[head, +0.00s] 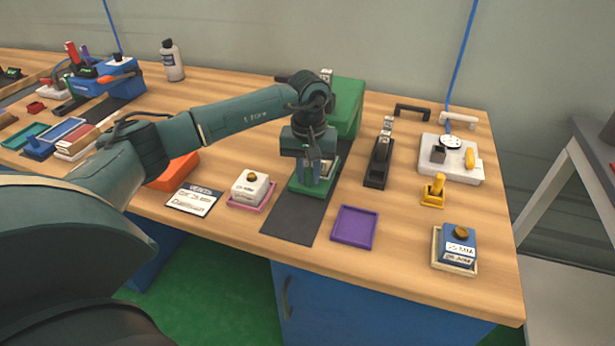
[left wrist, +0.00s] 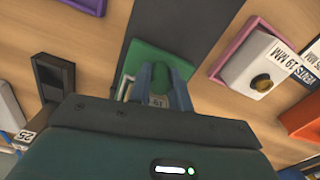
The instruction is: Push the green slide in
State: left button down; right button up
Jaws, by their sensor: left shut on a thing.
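The green slide (head: 303,190) sticks out toward me from the front of the green housing (head: 347,108), over a dark strip. Something pale sits on the slide, partly hidden by my gripper. My left gripper (head: 314,180) points down at the near end of the slide and is shut on its upright green part. In the left wrist view the fingers (left wrist: 167,90) stand on both sides of that part, and the green slide (left wrist: 150,58) shows behind them. My right gripper is in neither view.
A white block on a pink tray (head: 240,207) and a label card (head: 194,200) lie left of the dark strip (head: 290,220). A purple tray (head: 354,228) and a black stand (head: 378,168) are on its right. A blue block (head: 459,245) sits farther right.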

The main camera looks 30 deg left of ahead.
pick_arm(q)
jog(key=shift+w, duration=0.1)
jog(key=c, duration=1.3)
grip_release()
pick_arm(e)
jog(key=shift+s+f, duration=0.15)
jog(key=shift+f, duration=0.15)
pick_arm(q)
notch_tip(320, 180, up, 13)
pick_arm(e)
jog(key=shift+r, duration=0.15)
